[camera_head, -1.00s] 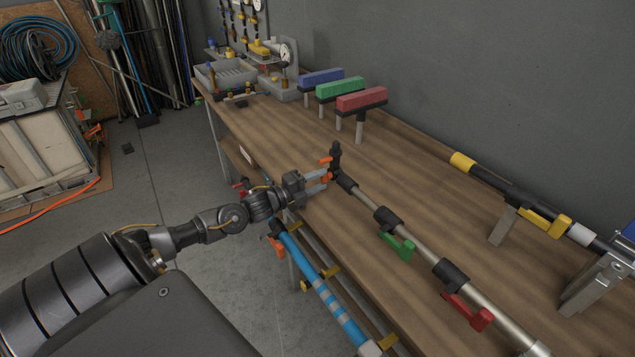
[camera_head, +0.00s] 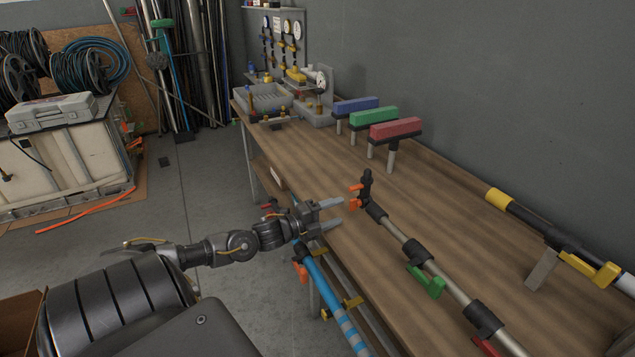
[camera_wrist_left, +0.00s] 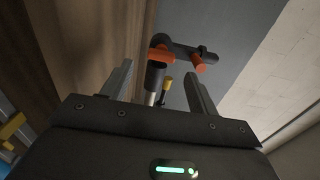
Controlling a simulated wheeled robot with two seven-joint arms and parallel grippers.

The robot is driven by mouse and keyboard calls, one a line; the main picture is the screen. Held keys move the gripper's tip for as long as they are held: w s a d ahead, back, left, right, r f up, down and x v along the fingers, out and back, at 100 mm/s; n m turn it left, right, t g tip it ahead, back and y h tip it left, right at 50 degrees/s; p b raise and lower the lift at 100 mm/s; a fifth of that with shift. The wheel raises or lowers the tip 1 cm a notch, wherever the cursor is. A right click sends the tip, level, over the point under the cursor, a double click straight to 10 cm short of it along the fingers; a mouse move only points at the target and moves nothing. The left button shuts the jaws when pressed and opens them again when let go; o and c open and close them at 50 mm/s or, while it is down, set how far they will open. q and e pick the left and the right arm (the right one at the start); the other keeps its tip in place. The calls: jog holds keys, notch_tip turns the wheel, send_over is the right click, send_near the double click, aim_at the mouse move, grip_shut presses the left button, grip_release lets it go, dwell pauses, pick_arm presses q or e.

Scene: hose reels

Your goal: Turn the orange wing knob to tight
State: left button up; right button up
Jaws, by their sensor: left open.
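The orange wing knob (camera_head: 354,196) sits on a black fitting at the far end of a metal pipe (camera_head: 397,233) on the workbench. In the left wrist view orange parts (camera_wrist_left: 161,54) show on the black fitting, beyond and between my fingers. My left gripper (camera_head: 342,211) is open and empty, just left of the knob and apart from it, with its fingers pointing toward it. Its two fingers also show spread in the left wrist view (camera_wrist_left: 158,88). My right gripper is not in view.
Along the pipe are a green handle (camera_head: 425,282) and a red handle (camera_head: 487,346). Blue, green and red blocks (camera_head: 396,128) stand on posts behind. A yellow-handled pipe (camera_head: 590,268) lies at right. A blue pipe (camera_head: 325,287) runs below the bench edge (camera_head: 330,250).

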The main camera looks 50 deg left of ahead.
pick_arm(q)
jog(key=v, duration=0.6)
jog(key=shift+s, duration=0.3)
jog(key=shift+a, duration=0.1)
